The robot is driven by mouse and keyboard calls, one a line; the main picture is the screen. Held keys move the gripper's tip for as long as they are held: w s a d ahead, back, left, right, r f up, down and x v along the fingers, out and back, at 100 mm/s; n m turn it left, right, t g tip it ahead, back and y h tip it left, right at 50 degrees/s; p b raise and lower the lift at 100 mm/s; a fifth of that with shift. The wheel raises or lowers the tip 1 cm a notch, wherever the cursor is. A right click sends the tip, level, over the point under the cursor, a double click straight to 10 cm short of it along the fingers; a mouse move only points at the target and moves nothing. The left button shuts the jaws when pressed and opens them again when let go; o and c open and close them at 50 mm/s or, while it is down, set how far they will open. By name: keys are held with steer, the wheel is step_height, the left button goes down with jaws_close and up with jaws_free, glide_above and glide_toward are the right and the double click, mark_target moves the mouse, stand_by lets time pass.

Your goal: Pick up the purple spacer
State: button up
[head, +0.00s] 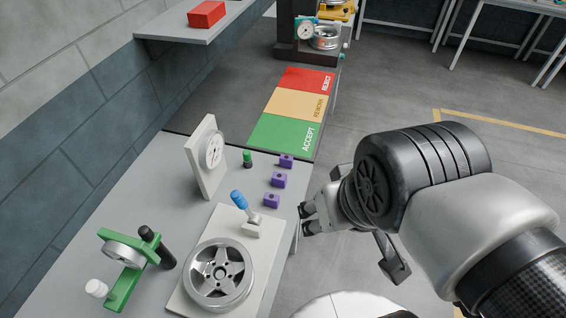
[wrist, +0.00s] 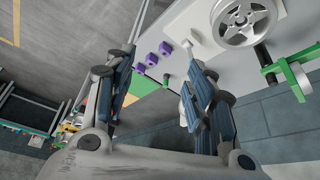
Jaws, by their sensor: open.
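Three small purple spacers stand in a row on the grey table near its right edge in the head view: a far one (head: 286,160), a middle one (head: 279,180) and a near one (head: 271,200). The wrist view shows them too, at the upper centre between my fingers (wrist: 165,48) (wrist: 152,58) (wrist: 139,69). My gripper (head: 305,219) is open and empty, just right of the near spacer in the head view, by the table's edge. It also shows in the wrist view (wrist: 160,60), with its fingers spread wide and touching no spacer.
A green gauge frame (head: 124,280) is at front left. Coloured zones (head: 285,134) lie beyond.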

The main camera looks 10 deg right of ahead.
steer(key=shift+o, duration=1.3)
steer(key=w+d+f+m+h+b, duration=0.1)
steer(key=w+f+m, duration=0.1)
steer(key=w, duration=0.9)
steer(key=shift+d+f+g, duration=0.15)
steer(key=shift+f+g, duration=0.15)
steer(key=m+h+b, duration=0.1)
steer(key=m+b, duration=0.2)
steer(key=m, duration=0.1)
glide_above(279, 176)
steer(key=s+a, duration=0.3)
steer(key=s, duration=0.4)
step_height(279, 176, down, 19)
steer(key=b+x, duration=0.2)
steer(key=x, duration=1)
steer(key=shift+w+b, duration=0.1)
steer(key=shift+b, duration=0.3)
steer(key=shift+w+b+x, duration=0.2)
steer(key=shift+b+x, duration=0.15)
steer(key=shift+x, duration=1.15)
steer(key=shift+w+b+x, duration=0.2)
steer(key=shift+b+x, duration=0.15)
steer(key=shift+x, duration=1.15)
steer(key=shift+r, duration=0.15)
steer(key=shift+c, duration=0.6)
steer(key=c, duration=1.1)
